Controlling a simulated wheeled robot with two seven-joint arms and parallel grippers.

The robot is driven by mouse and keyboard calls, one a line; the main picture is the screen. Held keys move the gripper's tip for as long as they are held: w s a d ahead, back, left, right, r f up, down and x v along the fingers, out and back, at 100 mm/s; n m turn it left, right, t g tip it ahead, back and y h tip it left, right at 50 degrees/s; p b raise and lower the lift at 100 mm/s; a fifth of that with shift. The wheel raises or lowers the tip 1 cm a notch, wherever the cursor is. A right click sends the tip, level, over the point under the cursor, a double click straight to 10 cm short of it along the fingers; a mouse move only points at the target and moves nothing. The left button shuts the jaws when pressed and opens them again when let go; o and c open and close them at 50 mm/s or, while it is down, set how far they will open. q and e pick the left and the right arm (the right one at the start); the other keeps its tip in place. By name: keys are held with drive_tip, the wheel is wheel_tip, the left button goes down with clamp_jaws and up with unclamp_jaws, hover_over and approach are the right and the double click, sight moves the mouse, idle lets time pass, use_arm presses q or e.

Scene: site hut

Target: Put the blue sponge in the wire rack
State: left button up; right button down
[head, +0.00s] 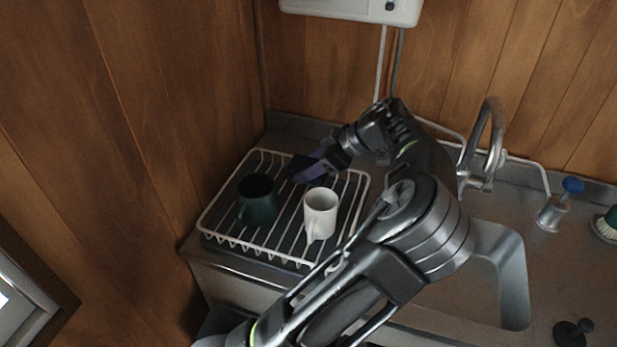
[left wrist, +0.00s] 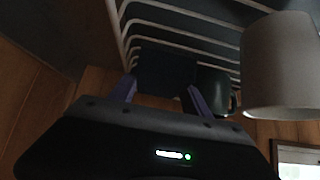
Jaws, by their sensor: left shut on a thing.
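The white wire rack (head: 224,240) stands on the counter left of the sink. My left gripper (head: 309,168) is over the back part of the rack, shut on the dark blue sponge (head: 299,165). In the left wrist view the sponge (left wrist: 166,72) sits between the two purple fingers (left wrist: 158,93), with rack wires behind it. Whether the sponge touches the rack I cannot tell. My right gripper is not in view.
A dark green mug (head: 258,206) and a white mug (head: 320,216) stand in the rack, close to the gripper. The sink (head: 500,280) and tap (head: 489,150) are to the right. A wooden wall (head: 160,120) bounds the rack's left side.

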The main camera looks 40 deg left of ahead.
sight(310, 188)
use_arm(q)
drive_tip(key=shift+f+p, duration=0.3)
drive_tip(key=shift+f, duration=1.55)
drive_tip(key=shift+f, duration=0.1)
drive_tip(key=shift+f, duration=0.15)
drive_tip(key=o, duration=1.2)
